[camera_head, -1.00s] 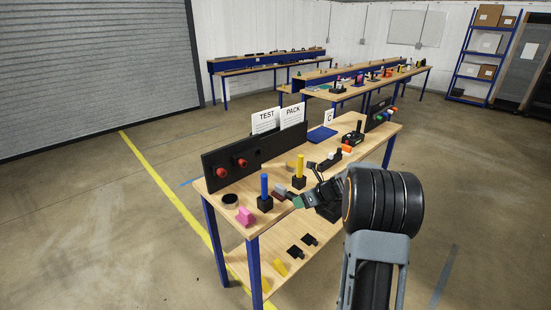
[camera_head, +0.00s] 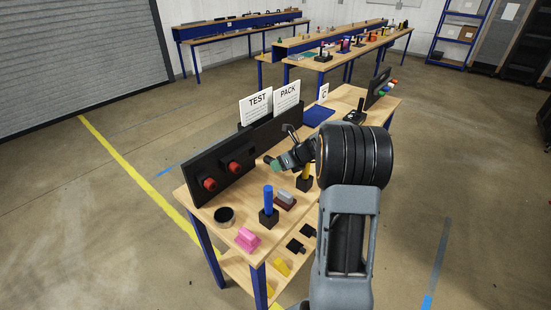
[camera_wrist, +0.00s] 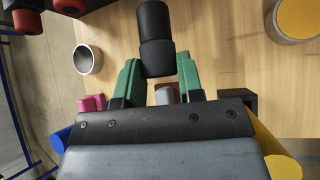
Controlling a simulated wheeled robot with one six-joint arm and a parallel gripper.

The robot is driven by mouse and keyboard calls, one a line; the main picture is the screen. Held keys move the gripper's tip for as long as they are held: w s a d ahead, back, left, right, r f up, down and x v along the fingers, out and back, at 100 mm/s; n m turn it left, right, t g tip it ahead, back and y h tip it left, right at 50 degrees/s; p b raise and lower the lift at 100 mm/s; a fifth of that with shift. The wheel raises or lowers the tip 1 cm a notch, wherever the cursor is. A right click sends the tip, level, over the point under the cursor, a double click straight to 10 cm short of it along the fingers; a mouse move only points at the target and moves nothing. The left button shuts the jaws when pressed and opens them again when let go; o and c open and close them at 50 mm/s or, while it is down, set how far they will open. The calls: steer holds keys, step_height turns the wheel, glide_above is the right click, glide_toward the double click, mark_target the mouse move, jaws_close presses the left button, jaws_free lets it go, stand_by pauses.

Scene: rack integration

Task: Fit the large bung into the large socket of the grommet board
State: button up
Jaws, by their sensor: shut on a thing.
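A black stepped cylinder, which looks like the large bung (camera_wrist: 155,22), is gripped between the green finger pads of my gripper (camera_wrist: 158,66). In the head view my gripper (camera_head: 279,164) is above the table, in front of the upright black board, with the dark bung end (camera_head: 268,159) pointing towards the board. The long black board (camera_head: 262,140), likely the grommet board, carries two red round fittings (camera_head: 209,184) at its left end. They partly show at the top left of the wrist view (camera_wrist: 27,20). I cannot make out the large socket.
TEST and PACK cards (camera_head: 256,106) stand behind the board.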

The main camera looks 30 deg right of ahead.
mark_target(269, 157)
steer(key=shift+s+r, duration=0.1)
stand_by(0.3)
steer(key=shift+w+a+p, duration=0.4)
steer(key=shift+w, duration=0.45)
steer(key=shift+w+a+p, duration=0.4)
steer(key=shift+w, duration=0.45)
steer(key=shift+w+a+p, duration=0.4)
steer(key=shift+w, duration=0.45)
steer(key=shift+p, duration=0.45)
steer(key=shift+w+a+p, duration=0.3)
steer(key=shift+w, duration=0.35)
steer(key=shift+w+a+p, duration=0.25)
steer(key=shift+w+p, duration=0.05)
steer(key=shift+w, duration=0.3)
steer(key=shift+w+a+p, duration=0.3)
steer(key=shift+w, duration=0.35)
steer(key=o, duration=1)
